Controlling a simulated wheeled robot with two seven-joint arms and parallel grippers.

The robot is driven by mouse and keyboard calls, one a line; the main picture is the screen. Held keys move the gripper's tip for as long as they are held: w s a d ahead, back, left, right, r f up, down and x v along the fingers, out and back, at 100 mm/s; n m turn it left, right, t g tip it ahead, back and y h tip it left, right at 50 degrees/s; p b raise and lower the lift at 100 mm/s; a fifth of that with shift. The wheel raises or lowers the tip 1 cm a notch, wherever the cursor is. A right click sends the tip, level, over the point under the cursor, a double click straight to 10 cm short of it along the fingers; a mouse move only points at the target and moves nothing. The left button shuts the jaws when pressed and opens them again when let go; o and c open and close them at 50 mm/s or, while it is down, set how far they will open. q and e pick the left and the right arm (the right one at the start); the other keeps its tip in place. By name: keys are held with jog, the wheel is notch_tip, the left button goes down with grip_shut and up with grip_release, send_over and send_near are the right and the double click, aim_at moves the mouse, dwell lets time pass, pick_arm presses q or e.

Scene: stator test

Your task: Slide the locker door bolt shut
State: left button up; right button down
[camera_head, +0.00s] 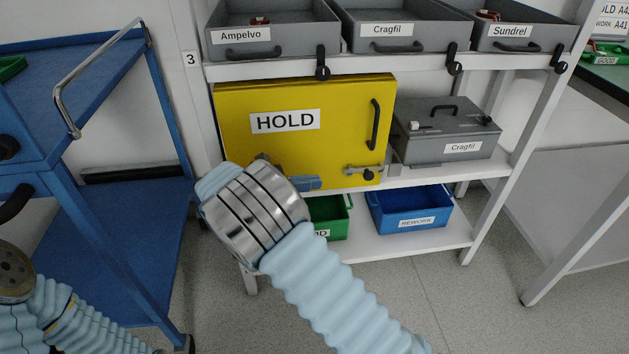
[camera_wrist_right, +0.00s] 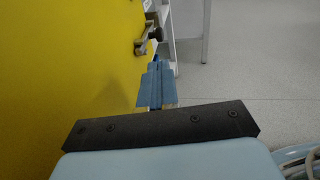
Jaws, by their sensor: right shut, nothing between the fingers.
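The yellow locker door (camera_head: 235,110) carries a HOLD label and a black vertical handle (camera_head: 375,125) near its right edge. The bolt (camera_head: 358,171), a silver bar with a dark knob (camera_head: 369,175), sits low on the door near that edge. It also shows in the right wrist view (camera_wrist_right: 148,36). Whether the bar reaches past the door edge is unclear. My right gripper (camera_head: 308,183) is in front of the door's lower part, left of the bolt and apart from it. Its blue fingers (camera_wrist_right: 157,85) are shut and empty. My left gripper is out of view; only its arm shows.
A grey Cragfil case (camera_head: 470,133) stands right of the locker. A green bin (camera_head: 335,222) and a blue REWORK bin (camera_head: 410,211) are on the lower shelf. Grey trays line the top shelf (camera_head: 350,65). A blue trolley (camera_head: 125,215) stands left.

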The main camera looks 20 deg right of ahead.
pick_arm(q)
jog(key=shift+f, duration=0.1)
pick_arm(e)
send_near(372, 176)
jog(key=d, duration=0.2)
jog(key=d+f, duration=0.1)
jog(key=d, duration=0.2)
jog(key=shift+w+f, duration=0.15)
jog(key=shift+w, duration=0.05)
jog(key=shift+d, duration=0.1)
jog(key=shift+s+d, duration=0.1)
jog(key=shift+d, duration=0.3)
jog(key=shift+s+d+p, duration=0.15)
jog(key=shift+d+p, duration=0.2)
jog(key=shift+d, duration=0.2)
jog(key=shift+s+d+p, duration=0.15)
jog(key=shift+d+p, duration=0.2)
jog(key=shift+d, duration=0.2)
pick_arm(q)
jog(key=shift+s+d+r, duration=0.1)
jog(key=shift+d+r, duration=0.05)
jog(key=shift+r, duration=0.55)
pick_arm(e)
jog(key=shift+d, duration=0.1)
